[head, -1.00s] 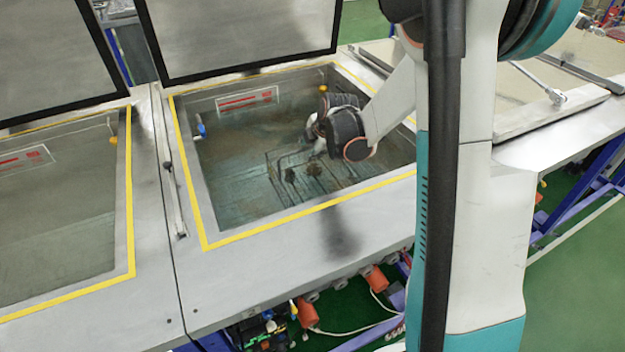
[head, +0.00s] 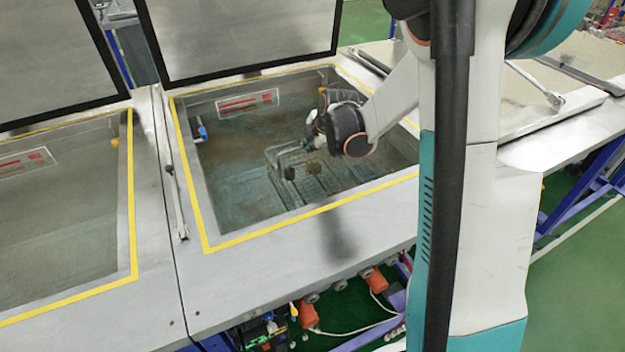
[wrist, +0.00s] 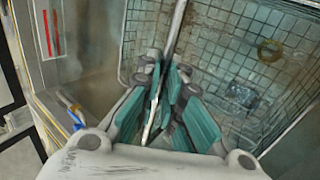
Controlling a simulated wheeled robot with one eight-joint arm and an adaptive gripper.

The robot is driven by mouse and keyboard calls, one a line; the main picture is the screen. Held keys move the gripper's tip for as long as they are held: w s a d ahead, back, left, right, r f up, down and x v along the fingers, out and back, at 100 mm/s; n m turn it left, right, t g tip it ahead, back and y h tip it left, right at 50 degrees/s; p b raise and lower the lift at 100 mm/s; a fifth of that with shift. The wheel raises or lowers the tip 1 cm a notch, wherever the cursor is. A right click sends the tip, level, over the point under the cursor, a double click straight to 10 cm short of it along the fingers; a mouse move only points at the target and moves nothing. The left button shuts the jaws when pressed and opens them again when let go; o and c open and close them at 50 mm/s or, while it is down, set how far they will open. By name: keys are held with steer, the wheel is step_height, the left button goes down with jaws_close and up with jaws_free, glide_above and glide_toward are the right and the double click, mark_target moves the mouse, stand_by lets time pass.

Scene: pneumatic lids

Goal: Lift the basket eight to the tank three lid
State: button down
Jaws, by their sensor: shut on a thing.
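My gripper (head: 311,143) is inside the middle open tank (head: 206,215), at the handle of a wire basket (head: 330,183). The wrist view shows my gripper's teal-padded fingers (wrist: 167,97) shut around the thin metal handle bar (wrist: 179,28). The basket's mesh (wrist: 225,58) spreads below and beyond the fingers. Its grey handle (head: 272,157) stands up on the left in the head view. Dark brownish lumps lie in the basket. A grey, black-framed lid (head: 240,35) stands raised behind this tank. I cannot read any tank or basket number.
Another open tank (head: 55,225) with its own raised lid (head: 55,55) is on the left. A closed-looking pale lid (head: 500,95) lies to the right. The yellow-edged rim surrounds my gripper. Blue pipe fittings (head: 201,132) are on the tank's left wall.

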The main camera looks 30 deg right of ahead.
steer(key=shift+r, duration=0.6)
step_height(320, 180, up, 22)
steer(key=p, duration=1.4)
steer(key=shift+f+p, duration=0.25)
steer(key=shift+p, duration=0.15)
stand_by(0.3)
steer(key=shift+f, duration=0.1)
stand_by(4.0)
